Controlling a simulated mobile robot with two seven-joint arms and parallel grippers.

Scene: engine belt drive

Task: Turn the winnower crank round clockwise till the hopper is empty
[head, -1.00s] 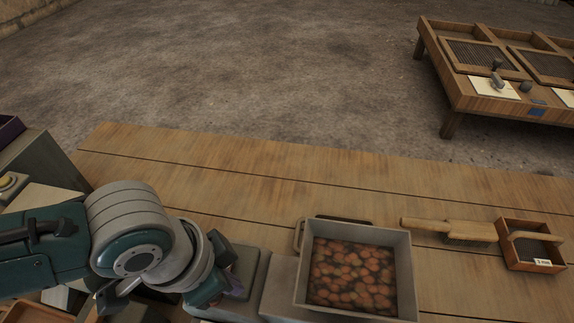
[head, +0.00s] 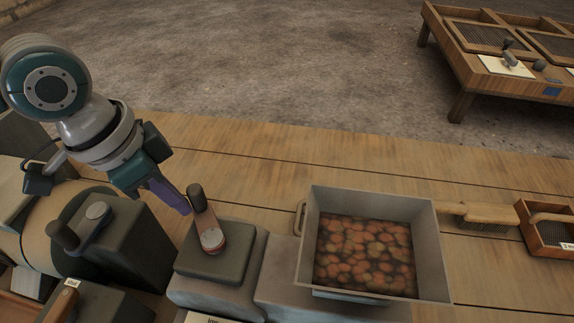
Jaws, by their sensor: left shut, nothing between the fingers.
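The hopper (head: 428,240) is a grey, open square bin right of centre, with many reddish-brown lumps (head: 362,252) in it. Left of it, a crank (head: 205,222) with a reddish arm, a pale round hub and an upright dark knob (head: 196,197) sits on a dark grey block. The knob points to the far side of the hub. My left gripper (head: 184,208) is shut and empty, its purple fingers pointing down just left of the crank. I cannot tell whether they touch it. My right gripper is not in view.
A second dark crank (head: 80,226) sits on a box beside a tan drum (head: 42,218) at the left. A brush (head: 485,214) and a small wooden box (head: 549,232) lie right of the hopper. A sieve table (head: 510,85) stands farther back.

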